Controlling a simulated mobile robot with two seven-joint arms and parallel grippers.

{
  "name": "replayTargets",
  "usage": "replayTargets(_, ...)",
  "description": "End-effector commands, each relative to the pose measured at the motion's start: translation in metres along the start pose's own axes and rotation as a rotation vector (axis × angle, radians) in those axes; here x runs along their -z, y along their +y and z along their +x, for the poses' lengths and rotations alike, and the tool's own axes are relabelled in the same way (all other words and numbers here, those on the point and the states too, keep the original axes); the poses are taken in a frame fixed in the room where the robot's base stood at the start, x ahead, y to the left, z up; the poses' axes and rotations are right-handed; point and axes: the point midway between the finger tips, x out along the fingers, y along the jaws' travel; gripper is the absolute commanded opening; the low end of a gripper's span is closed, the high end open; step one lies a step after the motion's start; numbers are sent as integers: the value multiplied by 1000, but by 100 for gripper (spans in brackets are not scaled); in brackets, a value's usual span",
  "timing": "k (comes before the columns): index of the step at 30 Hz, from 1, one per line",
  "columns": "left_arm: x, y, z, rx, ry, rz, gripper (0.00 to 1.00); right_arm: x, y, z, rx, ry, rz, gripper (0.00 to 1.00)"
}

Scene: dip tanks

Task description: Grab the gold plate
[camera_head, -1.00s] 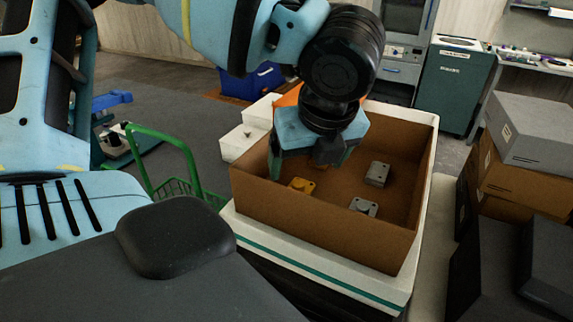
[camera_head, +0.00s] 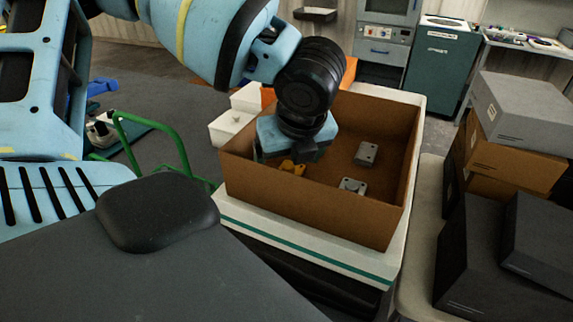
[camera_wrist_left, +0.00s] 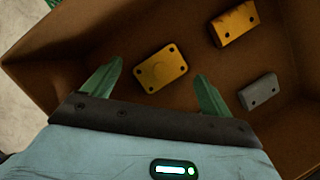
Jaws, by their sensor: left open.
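The gold plate (camera_head: 291,167) lies flat on the floor of a brown cardboard box (camera_head: 310,205), partly hidden below my left gripper in the head view. In the left wrist view the gold plate (camera_wrist_left: 161,68) is a rounded rectangle with a hole near each corner. My left gripper (camera_head: 290,156) points down into the box, open and empty. In the wrist view its green fingers appear on either side of the plate; I cannot tell how far above it they are. My right gripper is not in view.
A second gold piece (camera_wrist_left: 233,24) and a grey piece (camera_wrist_left: 259,92) lie near the plate. The head view shows a grey block (camera_head: 367,153) and a grey plate (camera_head: 352,186) in the box. Box walls surround the gripper. Stacked boxes (camera_head: 515,120) stand right.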

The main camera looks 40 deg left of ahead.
Motion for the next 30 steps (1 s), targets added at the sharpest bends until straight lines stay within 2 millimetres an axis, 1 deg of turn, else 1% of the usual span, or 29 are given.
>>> replayTargets(1,1,0,6,-2,3,0,85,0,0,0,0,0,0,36)
replayTargets(4,0,0,13,0,1,-1,85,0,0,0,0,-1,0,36)
replayTargets(11,0,0,15,0,1,0,85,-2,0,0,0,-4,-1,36)
replayTargets(12,0,0,15,0,1,0,83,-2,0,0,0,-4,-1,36)
replayTargets(30,1,0,16,-4,2,1,5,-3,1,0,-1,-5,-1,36)
